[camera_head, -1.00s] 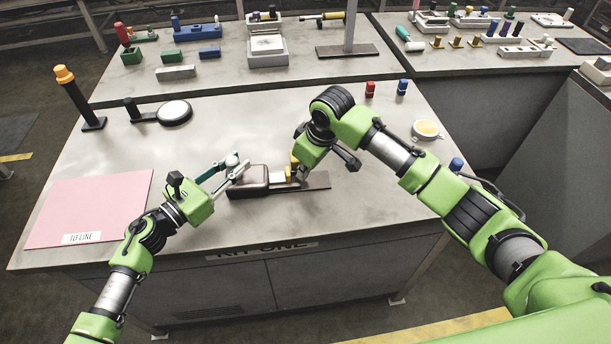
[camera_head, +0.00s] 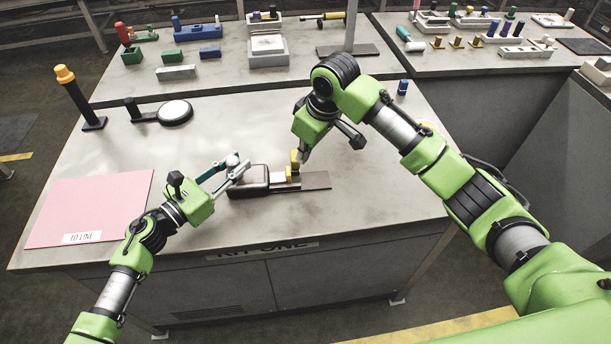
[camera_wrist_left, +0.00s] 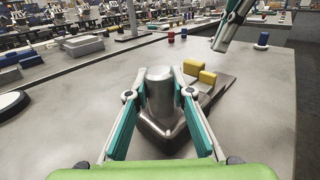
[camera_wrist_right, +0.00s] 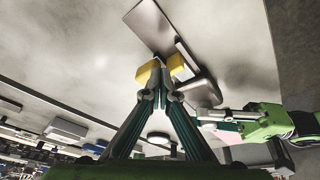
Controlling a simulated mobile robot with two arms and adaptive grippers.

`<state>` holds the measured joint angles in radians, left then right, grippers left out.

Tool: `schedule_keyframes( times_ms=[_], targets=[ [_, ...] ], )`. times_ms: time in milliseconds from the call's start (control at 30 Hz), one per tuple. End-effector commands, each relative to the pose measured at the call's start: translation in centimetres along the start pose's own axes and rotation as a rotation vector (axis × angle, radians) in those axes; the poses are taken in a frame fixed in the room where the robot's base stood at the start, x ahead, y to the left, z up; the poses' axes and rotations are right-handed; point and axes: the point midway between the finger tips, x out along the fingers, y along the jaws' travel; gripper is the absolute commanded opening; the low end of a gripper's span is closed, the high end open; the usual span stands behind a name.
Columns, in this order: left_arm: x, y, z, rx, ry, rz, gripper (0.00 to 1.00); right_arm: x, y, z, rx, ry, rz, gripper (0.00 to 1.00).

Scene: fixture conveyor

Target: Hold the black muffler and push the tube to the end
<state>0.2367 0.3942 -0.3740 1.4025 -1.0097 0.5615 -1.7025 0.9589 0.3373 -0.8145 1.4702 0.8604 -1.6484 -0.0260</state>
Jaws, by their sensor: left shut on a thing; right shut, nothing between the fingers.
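The black muffler (camera_head: 250,184) lies at the left end of a dark flat plate (camera_head: 316,181) near the table's front. My left gripper (camera_head: 238,178) is shut on the muffler; its fingers clasp the muffler's grey rounded end (camera_wrist_left: 160,90) in the left wrist view. Two yellow blocks (camera_wrist_left: 193,64) (camera_wrist_left: 207,76) and a pale strip (camera_head: 282,178) sit on the plate to the muffler's right. I cannot make out the tube clearly. My right gripper (camera_wrist_right: 161,94) is shut and empty, raised just above the yellow blocks; any contact is unclear.
A pink mat (camera_head: 90,208) lies at the left. A black post with an orange top (camera_head: 80,98) and a round white-topped pad (camera_head: 174,112) stand behind. A blue piece (camera_head: 402,88) stands at the back right.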

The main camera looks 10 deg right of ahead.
Motion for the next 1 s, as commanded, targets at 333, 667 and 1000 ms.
schedule_keyframes(
  times_ms=[333, 667, 1000],
  targets=[
    [0.0, -0.2, -0.3, -0.002, 0.004, -0.003, 0.41, 0.1, 0.0, 0.0, 0.000, 0.000, 0.000, 0.00],
    [-0.5, -0.1, -0.2, 0.000, 0.002, -0.001, 0.41, 0.0, 0.0, 0.0, 0.000, 0.000, 0.000, 0.00],
    [-6.8, -0.1, -0.3, -0.003, 0.006, -0.002, 0.41, 0.0, 0.0, 0.0, 0.000, 0.000, 0.000, 0.00]
  ],
)
